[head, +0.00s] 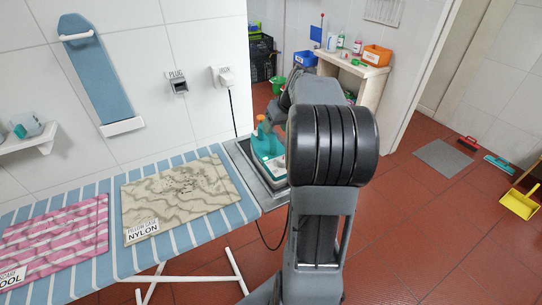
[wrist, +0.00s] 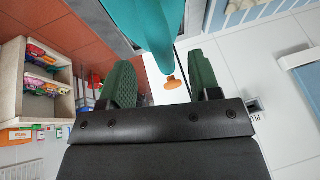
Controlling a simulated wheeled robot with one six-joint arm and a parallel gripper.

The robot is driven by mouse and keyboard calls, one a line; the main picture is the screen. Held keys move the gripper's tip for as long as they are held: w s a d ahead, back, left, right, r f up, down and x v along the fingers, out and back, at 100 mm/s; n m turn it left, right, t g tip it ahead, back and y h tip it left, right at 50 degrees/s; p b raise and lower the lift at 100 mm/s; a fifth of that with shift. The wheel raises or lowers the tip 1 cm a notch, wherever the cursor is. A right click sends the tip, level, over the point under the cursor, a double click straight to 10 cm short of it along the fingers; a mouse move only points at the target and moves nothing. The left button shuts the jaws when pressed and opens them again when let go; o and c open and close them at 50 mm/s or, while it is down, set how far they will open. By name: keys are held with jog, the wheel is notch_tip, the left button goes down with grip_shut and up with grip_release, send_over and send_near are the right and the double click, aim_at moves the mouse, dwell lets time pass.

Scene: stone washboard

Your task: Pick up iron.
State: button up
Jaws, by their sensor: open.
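The teal iron (head: 266,143) stands on the grey metal rest at the far end of the ironing board. My arm hides part of its right side. In the wrist view the teal body of the iron (wrist: 143,22) comes in from the top, and an orange knob (wrist: 171,82) shows between my fingers. My gripper (wrist: 160,62) is open, with a green pad on either side of the iron's near end. I cannot tell whether either pad touches it. In the head view my gripper (head: 274,112) is at the top of the iron, partly hidden by my arm.
The striped ironing board (head: 110,190) holds a pink striped cloth (head: 55,238) and a patterned cloth (head: 180,193). A cord runs from the wall plug (head: 226,76) down behind the iron. A shelf unit (head: 352,72) with bottles and boxes stands behind. Red floor is open at right.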

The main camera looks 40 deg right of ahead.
jog(key=shift+x, duration=2.65)
jog(key=shift+a, duration=0.1)
grip_shut()
jog(key=shift+w+r, duration=0.1)
jog(key=shift+r, duration=0.1)
